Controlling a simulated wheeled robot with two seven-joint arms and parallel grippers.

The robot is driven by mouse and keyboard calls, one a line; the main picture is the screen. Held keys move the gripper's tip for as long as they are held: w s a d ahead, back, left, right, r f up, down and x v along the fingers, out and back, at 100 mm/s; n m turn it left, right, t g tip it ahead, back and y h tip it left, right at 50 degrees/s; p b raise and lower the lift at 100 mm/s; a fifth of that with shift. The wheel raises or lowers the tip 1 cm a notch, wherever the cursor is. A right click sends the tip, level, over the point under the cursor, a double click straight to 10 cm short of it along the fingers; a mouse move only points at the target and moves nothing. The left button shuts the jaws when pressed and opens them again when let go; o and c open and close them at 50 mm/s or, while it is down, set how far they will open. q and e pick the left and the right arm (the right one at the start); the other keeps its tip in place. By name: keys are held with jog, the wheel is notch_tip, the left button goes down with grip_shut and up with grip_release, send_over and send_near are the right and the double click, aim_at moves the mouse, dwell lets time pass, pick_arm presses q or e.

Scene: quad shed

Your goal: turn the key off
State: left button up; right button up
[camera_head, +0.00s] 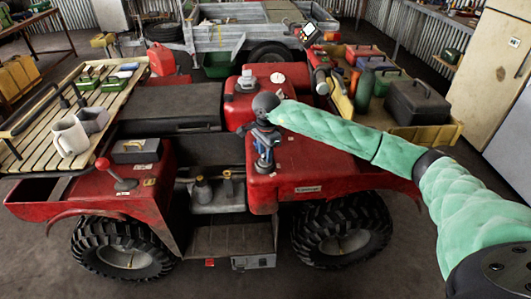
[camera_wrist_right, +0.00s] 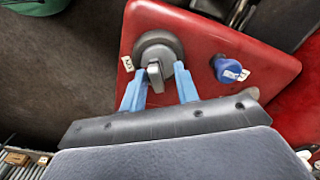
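The key switch (camera_wrist_right: 160,55) shows in the right wrist view as a round dark grey base on a red panel. Its lighter grey key (camera_wrist_right: 155,75) stands out toward my camera. My right gripper (camera_wrist_right: 160,84) is open, with one blue finger on each side of the key. Gaps show between the fingers and the key, and I see no clear contact. In the head view the right gripper (camera_head: 264,150) points down at the red quad's (camera_head: 315,160) front body, and hides the key there. My left gripper is in neither view.
A blue knob (camera_wrist_right: 229,69) with a white tag sits on the panel right of the key. A trailer (camera_head: 230,38) stands behind.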

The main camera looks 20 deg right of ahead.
grip_shut()
jog(key=shift+f+n+b, duration=0.1)
jog(key=shift+n+b, duration=2.1)
jog(key=shift+b, duration=0.25)
